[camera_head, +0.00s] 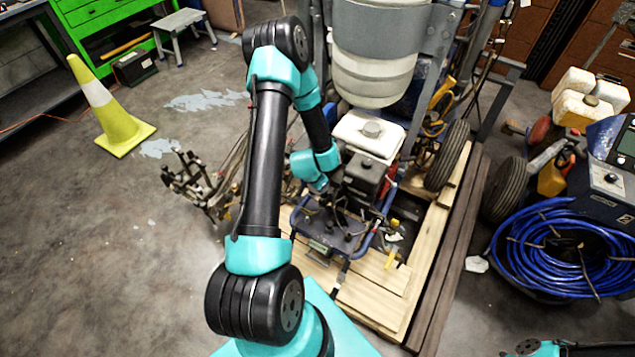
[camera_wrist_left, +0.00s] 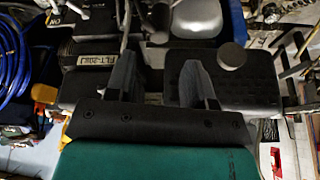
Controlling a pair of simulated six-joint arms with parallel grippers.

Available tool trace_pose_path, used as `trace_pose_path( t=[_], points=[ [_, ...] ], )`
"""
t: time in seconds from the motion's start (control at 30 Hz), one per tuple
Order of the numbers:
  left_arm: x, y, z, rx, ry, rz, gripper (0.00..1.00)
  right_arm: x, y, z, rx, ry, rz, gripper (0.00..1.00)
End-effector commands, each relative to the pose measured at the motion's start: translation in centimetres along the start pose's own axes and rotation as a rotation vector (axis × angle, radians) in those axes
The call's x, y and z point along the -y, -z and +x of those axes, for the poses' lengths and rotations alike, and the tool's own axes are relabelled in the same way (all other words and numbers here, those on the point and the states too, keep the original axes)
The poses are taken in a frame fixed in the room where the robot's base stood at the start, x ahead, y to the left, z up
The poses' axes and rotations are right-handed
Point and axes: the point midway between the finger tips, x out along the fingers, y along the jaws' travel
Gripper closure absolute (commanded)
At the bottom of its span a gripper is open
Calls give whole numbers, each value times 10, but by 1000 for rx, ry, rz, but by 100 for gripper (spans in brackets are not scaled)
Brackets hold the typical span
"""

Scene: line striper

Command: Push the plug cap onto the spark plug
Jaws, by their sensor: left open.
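The line striper's engine (camera_head: 372,172) sits in a blue frame, with a white tank (camera_head: 368,133) on top. My left arm reaches over it, and its wrist is beside the engine in the head view. In the left wrist view my left gripper (camera_wrist_left: 160,82) is open, its two grey fingers apart over the dark engine body with nothing seen held between them. A dark knob-like part with a thin metal rod (camera_wrist_left: 158,22) lies just beyond the fingers; I cannot tell whether it is the plug cap. I cannot make out the spark plug. My right gripper is out of view.
The striper stands on a wooden pallet (camera_head: 375,304) with a black wheel (camera_head: 447,155) at right. A coiled blue hose (camera_head: 555,245) lies further right. A yellow cone (camera_head: 105,112) stands at left on open floor. A large grey tank (camera_head: 377,45) rises behind the engine.

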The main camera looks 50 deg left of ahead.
Motion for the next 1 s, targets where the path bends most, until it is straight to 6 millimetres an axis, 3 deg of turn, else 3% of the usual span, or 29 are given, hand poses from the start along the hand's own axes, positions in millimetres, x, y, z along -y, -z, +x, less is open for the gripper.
trace_pose_path(
  t=[0.7, 1.0],
  points=[
    [0, 0, 68, -1, 1, 0, 51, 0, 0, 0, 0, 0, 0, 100],
    [1, 0, 81, -2, 2, -1, 51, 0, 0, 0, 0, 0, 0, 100]
  ],
)
